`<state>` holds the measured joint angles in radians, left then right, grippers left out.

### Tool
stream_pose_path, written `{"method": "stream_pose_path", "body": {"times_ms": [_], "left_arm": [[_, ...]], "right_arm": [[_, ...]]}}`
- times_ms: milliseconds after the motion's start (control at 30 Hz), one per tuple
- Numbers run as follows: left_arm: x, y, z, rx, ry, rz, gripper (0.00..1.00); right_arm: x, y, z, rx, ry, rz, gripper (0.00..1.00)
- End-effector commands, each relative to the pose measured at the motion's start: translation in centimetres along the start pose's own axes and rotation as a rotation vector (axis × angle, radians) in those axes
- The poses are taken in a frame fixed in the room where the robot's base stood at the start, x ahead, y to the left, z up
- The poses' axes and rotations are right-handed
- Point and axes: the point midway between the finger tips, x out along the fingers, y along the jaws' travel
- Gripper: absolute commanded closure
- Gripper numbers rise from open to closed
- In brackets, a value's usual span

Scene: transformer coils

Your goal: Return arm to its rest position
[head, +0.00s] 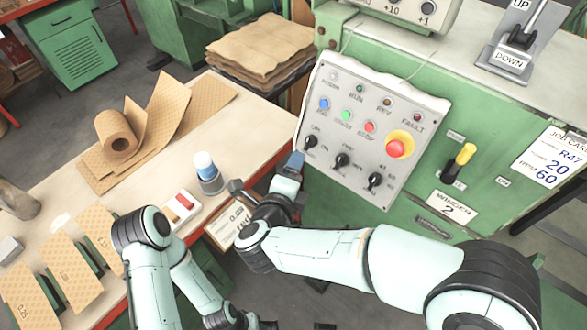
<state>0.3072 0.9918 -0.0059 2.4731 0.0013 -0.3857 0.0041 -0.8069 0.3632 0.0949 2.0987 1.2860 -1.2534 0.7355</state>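My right arm (320,260) reaches in from the right across the front of the green winder. Its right gripper (291,168) is dark and sits at the lower left corner of the control panel (325,120). I cannot tell whether it touches the panel or whether its fingers are open. My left arm (142,232) is folded at the lower left, with its elbow over the workbench edge. Its forearm runs down to the bottom edge of the picture. The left gripper is not clearly shown there.
The panel has knobs and a red stop button (396,149). A yellow-handled lever (463,155) is on the winder front. Floor shows below.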

Motion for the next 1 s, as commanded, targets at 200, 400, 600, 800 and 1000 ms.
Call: {"method": "stream_pose_path", "body": {"times_ms": [200,400,600,800,1000], "left_arm": [[0.0,0.0,0.0,0.000,0.000,0.000,0.54],[-0.5,0.2,0.0,0.001,0.002,0.001,0.54],[-2.0,0.8,-0.2,0.003,0.007,0.002,0.54],[-3.5,1.4,-0.4,0.005,0.013,0.005,0.54],[-4.9,2.0,-0.7,0.007,0.020,0.007,0.54]], "right_arm": [[0.0,0.0,0.0,0.000,0.000,0.000,0.30],[2.9,2.4,-1.1,-0.129,-0.010,0.031,0.30],[9.6,12.6,-6.6,-0.563,-0.118,0.223,0.30],[9.8,25.4,-14.8,-0.926,-0.362,0.530,0.30],[2.7,35.7,-22.0,-1.099,-0.718,0.822,0.30]]}}
